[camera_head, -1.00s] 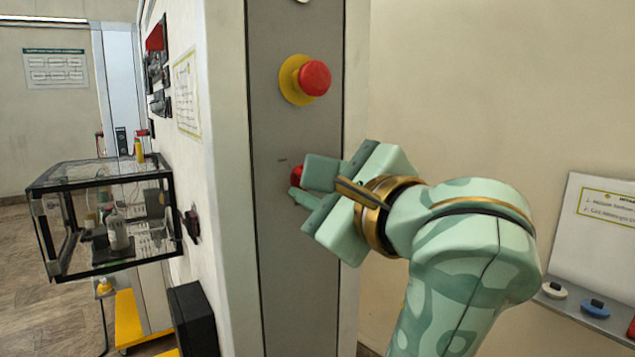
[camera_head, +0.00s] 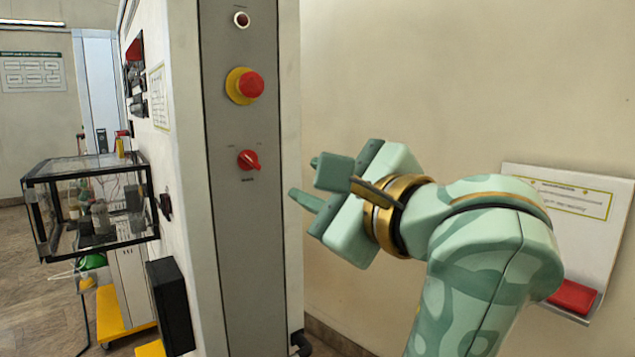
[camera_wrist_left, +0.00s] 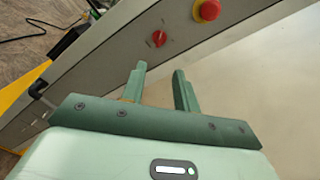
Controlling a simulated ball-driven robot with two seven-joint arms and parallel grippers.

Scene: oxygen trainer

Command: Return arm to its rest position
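My left gripper (camera_head: 304,178) is to the right of the grey panel (camera_head: 240,230) in the head view, in front of the beige wall. Its two fingers are apart with nothing between them. The fingers also show apart and empty in the left wrist view (camera_wrist_left: 159,70). A red rotary knob (camera_head: 249,160) sits on the panel, left of the fingertips and clear of them in the head view. It also shows in the wrist view (camera_wrist_left: 159,39), beyond the fingers. My right gripper is not in view.
A red push button on a yellow base (camera_head: 245,86) and a small round indicator (camera_head: 241,20) are above the knob. A black-framed glass case (camera_head: 90,205) is at the left. A wall board (camera_head: 575,225) with a red item (camera_head: 573,296) is at the right.

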